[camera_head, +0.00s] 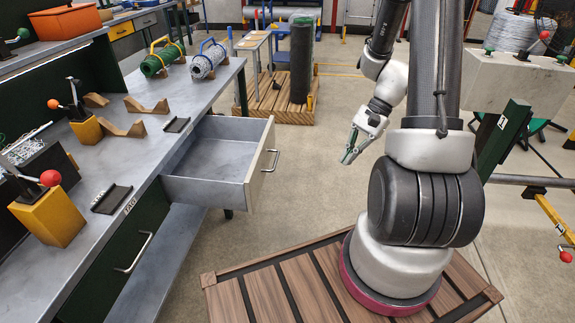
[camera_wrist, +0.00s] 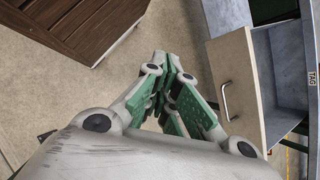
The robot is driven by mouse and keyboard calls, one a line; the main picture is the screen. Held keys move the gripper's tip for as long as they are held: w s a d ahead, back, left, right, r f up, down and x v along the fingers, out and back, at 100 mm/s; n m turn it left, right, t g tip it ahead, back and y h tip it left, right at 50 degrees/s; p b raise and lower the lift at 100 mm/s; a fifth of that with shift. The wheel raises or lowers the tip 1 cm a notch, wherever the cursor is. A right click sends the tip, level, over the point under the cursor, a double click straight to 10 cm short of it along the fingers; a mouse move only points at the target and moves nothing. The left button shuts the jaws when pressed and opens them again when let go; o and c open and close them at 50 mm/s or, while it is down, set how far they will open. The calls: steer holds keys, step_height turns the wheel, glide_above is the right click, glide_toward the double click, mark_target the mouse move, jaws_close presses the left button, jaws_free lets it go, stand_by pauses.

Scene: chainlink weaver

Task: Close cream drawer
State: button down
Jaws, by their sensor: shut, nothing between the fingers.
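The cream drawer (camera_head: 259,172) is pulled out from the grey workbench, and its inside shows empty. Its cream front with a bar handle (camera_head: 272,160) faces right, toward my arm. In the wrist view the drawer front (camera_wrist: 238,90) and its handle (camera_wrist: 228,101) are at the right. My gripper (camera_head: 347,158) hangs in the air to the right of the drawer front, apart from it. Its green-padded fingers are together with nothing between them, and in the wrist view the fingers (camera_wrist: 172,75) point away over the floor.
A dark green drawer (camera_head: 125,250) is shut below. A brown slatted platform (camera_head: 290,285) lies under my base. A pallet (camera_head: 285,105) stands behind; the floor between is clear.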

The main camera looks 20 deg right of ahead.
steer(key=w+f+m+t+y, duration=0.2)
steer(key=w+f+m+t, duration=0.1)
steer(key=w+f+m, duration=0.55)
steer(key=w+f+m+t, duration=0.3)
steer(key=w+m+t, duration=0.1)
steer(key=w, duration=0.4)
steer(key=a+r+x, duration=0.1)
steer(key=r+x, duration=0.1)
steer(key=x, duration=1)
steer(key=shift+a, duration=0.3)
steer(key=shift+w, duration=0.15)
